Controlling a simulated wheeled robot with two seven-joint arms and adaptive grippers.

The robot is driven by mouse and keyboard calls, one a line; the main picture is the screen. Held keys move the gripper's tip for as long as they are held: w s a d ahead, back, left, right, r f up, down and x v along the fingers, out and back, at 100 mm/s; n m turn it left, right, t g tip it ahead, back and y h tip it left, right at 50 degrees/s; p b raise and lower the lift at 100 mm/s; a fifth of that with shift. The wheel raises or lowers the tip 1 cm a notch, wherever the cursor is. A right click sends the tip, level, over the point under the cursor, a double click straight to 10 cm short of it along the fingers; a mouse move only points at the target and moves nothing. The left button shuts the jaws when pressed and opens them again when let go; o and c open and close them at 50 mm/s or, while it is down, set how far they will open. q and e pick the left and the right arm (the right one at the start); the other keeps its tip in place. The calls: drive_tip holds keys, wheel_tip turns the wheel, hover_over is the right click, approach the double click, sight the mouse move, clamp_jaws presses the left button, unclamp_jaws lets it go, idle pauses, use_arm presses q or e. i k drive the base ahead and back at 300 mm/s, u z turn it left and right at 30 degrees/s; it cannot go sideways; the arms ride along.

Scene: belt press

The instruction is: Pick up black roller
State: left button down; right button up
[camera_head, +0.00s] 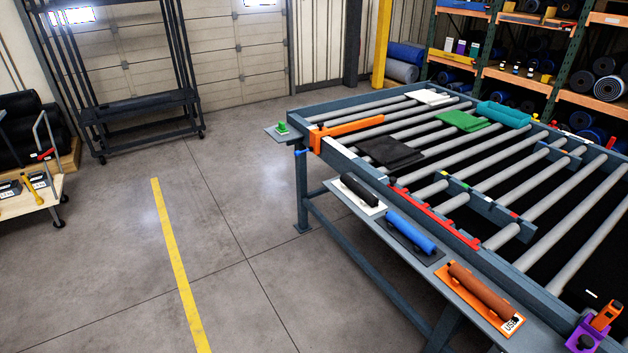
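The black roller (360,190) lies on a white plate (374,208) on the narrow side shelf of the roller table. It is the one nearest the table's left corner, in front of a blue roller (411,232) and a reddish-brown roller (482,289) along the same shelf. Nothing covers the black roller. Neither of my grippers shows in the head view.
The roller table (345,156) fills the right side, with a black cloth (390,151), a green cloth (462,121) and a red rail (433,216) on it. An orange bar (347,130) lies at its left end. Open floor (230,220) lies left of the table.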

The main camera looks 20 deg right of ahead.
sight(368, 198)
drive_tip(key=u, duration=0.4)
drive_tip(key=i, duration=1.7)
drive_tip(key=z, duration=0.4)
drive_tip(key=i, duration=0.9)
drive_tip(key=z, duration=1.55)
drive_tip(key=i, duration=0.65)
drive_tip(key=z, duration=0.55)
